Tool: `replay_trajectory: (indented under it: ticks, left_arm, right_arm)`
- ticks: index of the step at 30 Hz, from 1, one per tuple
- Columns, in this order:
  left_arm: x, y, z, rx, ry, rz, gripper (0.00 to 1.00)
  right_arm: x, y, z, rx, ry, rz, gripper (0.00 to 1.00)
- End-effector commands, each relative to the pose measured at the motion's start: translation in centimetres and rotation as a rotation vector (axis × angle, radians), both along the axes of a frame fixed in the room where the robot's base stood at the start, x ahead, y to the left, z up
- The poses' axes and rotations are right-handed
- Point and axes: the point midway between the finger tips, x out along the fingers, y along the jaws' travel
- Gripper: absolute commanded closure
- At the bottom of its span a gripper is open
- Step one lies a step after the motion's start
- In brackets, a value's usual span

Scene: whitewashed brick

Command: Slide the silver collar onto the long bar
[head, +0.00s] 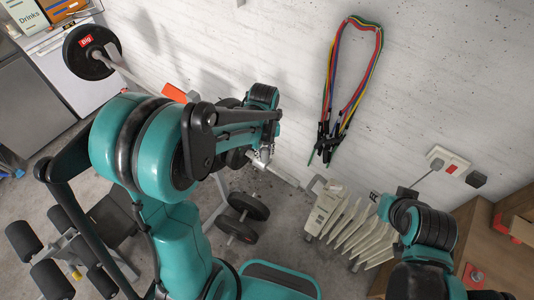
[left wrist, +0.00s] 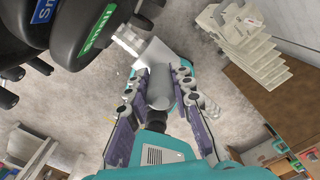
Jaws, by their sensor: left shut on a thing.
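The long bar (head: 135,78) runs from a plate marked "Big" (head: 91,52) at the left, behind my left arm. Its bare silver end (head: 285,176) sticks out past the near plates. My left gripper (head: 266,148) is beside that end. In the left wrist view my left gripper (left wrist: 158,100) is shut on the silver collar (left wrist: 160,88), a grey cylinder with a pale flat part beyond it. The bar end (left wrist: 127,38) shows close beyond the collar; I cannot tell whether they touch. My right arm is at the lower right, but its fingers do not show.
Black plates marked "Small" (left wrist: 97,30) crowd the upper left of the wrist view. Dumbbells (head: 245,205) stand below the bar. Coloured bands (head: 375,55) hang on the brick wall. A wooden cabinet (head: 480,235) is at the right.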

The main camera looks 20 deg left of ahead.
Motion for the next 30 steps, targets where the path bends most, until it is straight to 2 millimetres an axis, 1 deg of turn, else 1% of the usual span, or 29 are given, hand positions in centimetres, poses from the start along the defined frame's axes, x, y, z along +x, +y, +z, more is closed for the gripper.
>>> replay_trajectory:
  ticks: [24,30]
  left_arm:
    - [1.0,3.2,0.0,0.000,0.000,0.001,1.00]
    - [1.1,3.6,0.0,0.000,0.000,0.000,1.00]
  right_arm:
    - [0.0,0.0,-0.3,0.000,0.000,0.000,0.69]
    - [0.0,0.0,-0.4,0.000,0.000,0.000,0.69]
